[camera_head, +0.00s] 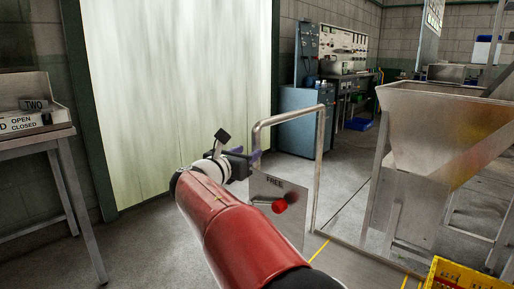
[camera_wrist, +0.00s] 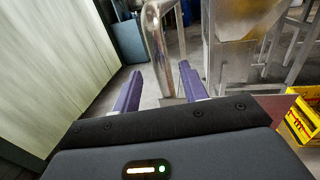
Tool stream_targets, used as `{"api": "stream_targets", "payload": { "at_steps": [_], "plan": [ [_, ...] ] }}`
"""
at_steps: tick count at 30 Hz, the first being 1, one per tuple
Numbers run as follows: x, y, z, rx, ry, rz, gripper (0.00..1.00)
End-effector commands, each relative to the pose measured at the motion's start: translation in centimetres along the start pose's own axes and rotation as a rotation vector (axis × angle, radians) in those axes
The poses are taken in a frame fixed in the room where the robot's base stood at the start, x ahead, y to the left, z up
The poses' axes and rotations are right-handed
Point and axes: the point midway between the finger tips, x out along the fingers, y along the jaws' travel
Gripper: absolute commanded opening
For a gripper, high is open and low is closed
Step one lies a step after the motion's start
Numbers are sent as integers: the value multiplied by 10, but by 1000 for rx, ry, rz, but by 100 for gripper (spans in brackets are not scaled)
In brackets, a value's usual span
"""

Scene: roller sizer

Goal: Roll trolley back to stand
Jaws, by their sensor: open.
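A bent metal tube handle (camera_head: 320,150) rises from what looks like the trolley, beside a grey plate (camera_head: 265,190) marked FREE with a red knob (camera_head: 279,206). My gripper (camera_head: 254,158) is at the handle's left upright, near its upper bend. In the wrist view my gripper (camera_wrist: 161,78) has its two purple fingers apart, and the handle (camera_wrist: 158,45) shows between and beyond them. I cannot tell whether a finger touches the tube. My red arm hides the lower left of the handle and whatever is below it. I cannot tell which thing is the stand.
A large metal hopper (camera_head: 430,125) on a frame stands to the right. A yellow crate (camera_head: 458,277) is at the lower right. A metal table (camera_head: 40,140) with signs reading TWO, OPEN and CLOSED is at the left. Yellow lines mark the floor. Clear floor lies behind the handle.

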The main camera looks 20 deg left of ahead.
Motion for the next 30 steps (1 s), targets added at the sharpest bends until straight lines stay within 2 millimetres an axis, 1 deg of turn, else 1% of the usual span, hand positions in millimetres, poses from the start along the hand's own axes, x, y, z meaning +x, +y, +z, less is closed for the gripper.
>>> {"api": "stream_targets", "payload": {
  "at_steps": [1,3,6,9,13,20,23,30],
  "plan": [
    [10,-1,0,0,0,-3,43],
    [22,-1,0,0,1,-3,43],
    [36,-1,0,2,2,-3,43],
    [47,-1,0,3,3,-2,43],
    [54,-1,0,3,2,-2,43],
    [54,-1,-1,3,3,-1,43],
    [54,-1,-1,3,3,-1,33],
    [54,-1,-1,4,3,-1,1]
  ]
}}
